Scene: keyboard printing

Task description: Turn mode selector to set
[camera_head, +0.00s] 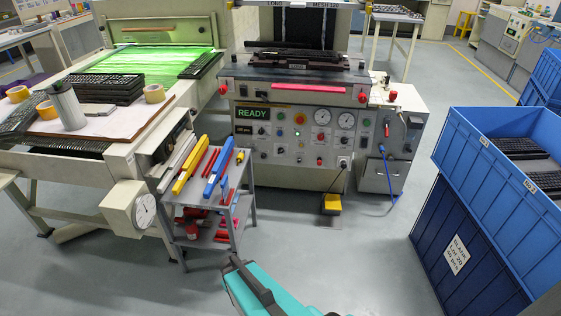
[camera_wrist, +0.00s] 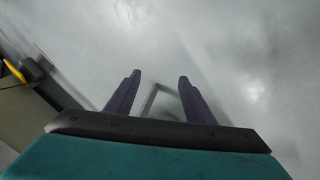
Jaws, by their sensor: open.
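The printing machine's control panel (camera_head: 300,137) faces me at the centre of the head view, with a green READY display (camera_head: 252,114), two round gauges, lamps, buttons and small knobs. The labels are too small to read, so I cannot tell which knob is the mode selector. My gripper (camera_wrist: 158,82) is open in the wrist view, with two dark fingers apart and nothing between them. In the head view my gripper (camera_head: 240,268) is low at the bottom centre, over the grey floor, well in front of the panel and apart from it.
A grey cart (camera_head: 222,225) with yellow, blue and red tools stands left of the free floor. A yellow foot pedal (camera_head: 331,203) sits below the panel. Blue crates (camera_head: 487,178) stand at the right. A conveyor with a white dial gauge (camera_head: 142,210) is at the left.

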